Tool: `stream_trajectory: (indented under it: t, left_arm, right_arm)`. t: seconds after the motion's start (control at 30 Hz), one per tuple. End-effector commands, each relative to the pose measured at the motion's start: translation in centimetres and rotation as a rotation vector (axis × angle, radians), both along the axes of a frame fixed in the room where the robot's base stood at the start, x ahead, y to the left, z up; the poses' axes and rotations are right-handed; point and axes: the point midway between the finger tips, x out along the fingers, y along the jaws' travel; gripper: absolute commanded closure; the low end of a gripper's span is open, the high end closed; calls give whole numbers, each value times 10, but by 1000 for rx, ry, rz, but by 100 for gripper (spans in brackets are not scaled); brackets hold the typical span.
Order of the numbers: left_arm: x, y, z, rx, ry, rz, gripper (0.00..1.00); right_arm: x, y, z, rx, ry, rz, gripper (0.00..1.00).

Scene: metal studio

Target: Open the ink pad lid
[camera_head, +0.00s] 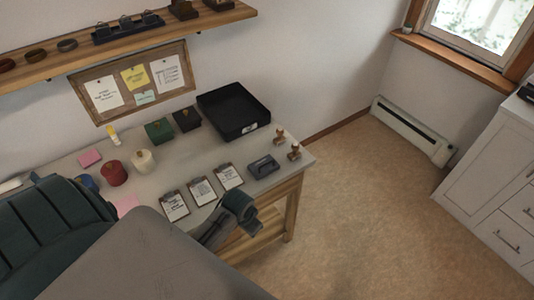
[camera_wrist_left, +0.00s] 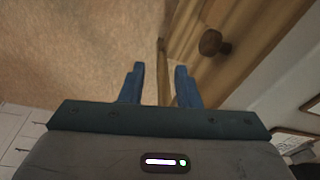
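A small dark blue-grey box (camera_head: 263,166) lies on the table near its right end and may be the ink pad. Its lid cannot be made out at this size. My left gripper (camera_head: 232,222) is in front of the table's front edge, below and left of that box and apart from it. In the left wrist view its two blue fingers (camera_wrist_left: 160,84) are spread with nothing between them. The floor and the table's wooden front show beyond them. My right gripper is not in view.
Two wooden stamps (camera_head: 294,152) stand right of the box. Several clipboards (camera_head: 202,191) lie to its left. A black tray (camera_head: 234,128) sits behind, with a green box (camera_head: 158,130) to its left. A round knob (camera_wrist_left: 212,43) is on the wooden front.

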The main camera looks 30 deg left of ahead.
Motion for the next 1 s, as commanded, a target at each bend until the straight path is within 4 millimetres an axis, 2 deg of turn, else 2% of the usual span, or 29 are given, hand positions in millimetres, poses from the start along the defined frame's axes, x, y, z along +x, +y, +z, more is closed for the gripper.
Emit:
stream_trajectory:
  t: [0.03, 0.17, 0.2, 0.27, 0.33, 0.5, 0.6, 0.7, 0.8, 0.9, 1.0]
  left_arm:
    - [16, 4, 17, -1, 4, -13, 71]
    - [51, 11, 55, -17, 38, -61, 71]
    - [62, 14, 70, -22, 50, -78, 71]
    - [81, 21, 75, -34, 75, -95, 71]
    - [107, 31, 91, -51, 100, -117, 71]
    - [165, 56, 142, -105, 161, -171, 71]
    - [188, 67, 171, -139, 186, -197, 71]
    - [203, 76, 194, -166, 201, -218, 71]
    - [211, 80, 207, -183, 210, -232, 71]
    - [213, 82, 208, -191, 216, -238, 71]
    - [213, 80, 196, -192, 217, -240, 71]
  right_arm:
    - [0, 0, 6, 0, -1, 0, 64]
    - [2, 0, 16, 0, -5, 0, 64]
    - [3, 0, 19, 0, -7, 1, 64]
    - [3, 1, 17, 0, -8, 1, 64]
    - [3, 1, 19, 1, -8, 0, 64]
    - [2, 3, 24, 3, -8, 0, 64]
    - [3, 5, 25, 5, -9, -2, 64]
    - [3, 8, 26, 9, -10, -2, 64]
    - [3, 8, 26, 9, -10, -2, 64]
    - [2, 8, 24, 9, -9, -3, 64]
    - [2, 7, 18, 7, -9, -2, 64]
